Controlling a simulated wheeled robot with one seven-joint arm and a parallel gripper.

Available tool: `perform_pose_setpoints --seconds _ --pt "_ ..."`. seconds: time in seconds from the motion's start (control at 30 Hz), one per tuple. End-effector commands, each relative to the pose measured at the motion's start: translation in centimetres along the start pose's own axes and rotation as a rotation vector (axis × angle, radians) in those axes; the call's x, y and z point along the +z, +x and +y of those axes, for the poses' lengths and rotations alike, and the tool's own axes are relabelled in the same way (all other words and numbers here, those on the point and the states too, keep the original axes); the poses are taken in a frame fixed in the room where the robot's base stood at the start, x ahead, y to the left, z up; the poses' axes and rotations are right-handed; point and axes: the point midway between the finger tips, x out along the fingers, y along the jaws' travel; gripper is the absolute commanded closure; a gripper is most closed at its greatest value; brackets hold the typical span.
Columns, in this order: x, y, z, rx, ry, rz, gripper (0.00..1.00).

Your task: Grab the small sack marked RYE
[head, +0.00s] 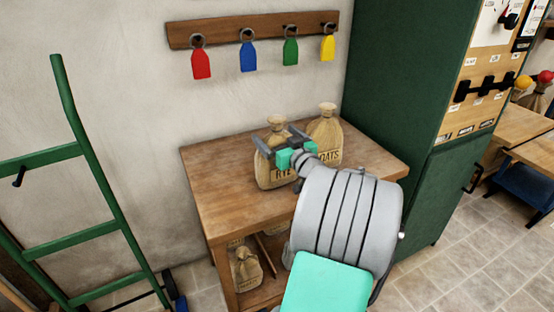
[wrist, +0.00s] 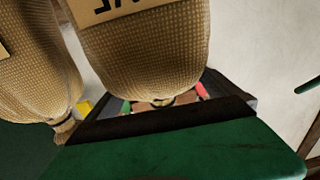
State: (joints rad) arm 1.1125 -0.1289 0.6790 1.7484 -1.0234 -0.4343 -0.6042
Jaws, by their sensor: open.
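The sack marked RYE (head: 266,178) stands upright on the wooden table, tan with a tied neck and a dark-lettered label. My gripper (head: 279,139) is in front of its upper part, jaws open, and hides part of the sack. In the wrist view, which looks upside down, the RYE sack (wrist: 140,55) fills the middle, its label cut off at the top edge. Its tied neck shows near the gap between the open fingers. I cannot tell whether they touch it.
A sack marked OATS (head: 326,128) stands close on the right. The wooden table (head: 212,170) has free room at its left. A sack (head: 246,268) sits on the lower shelf. A green cabinet (head: 400,70) stands at right, a green hand truck (head: 75,115) at left.

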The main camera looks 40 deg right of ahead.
Motion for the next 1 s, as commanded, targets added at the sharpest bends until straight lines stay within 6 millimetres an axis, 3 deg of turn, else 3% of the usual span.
perform_pose_setpoints --seconds 0.17,1.0 --pt "-0.02 -0.02 -0.01 0.000 0.000 0.000 0.02" --pt "0.00 -0.03 -0.13 -0.003 0.001 -0.001 0.70"
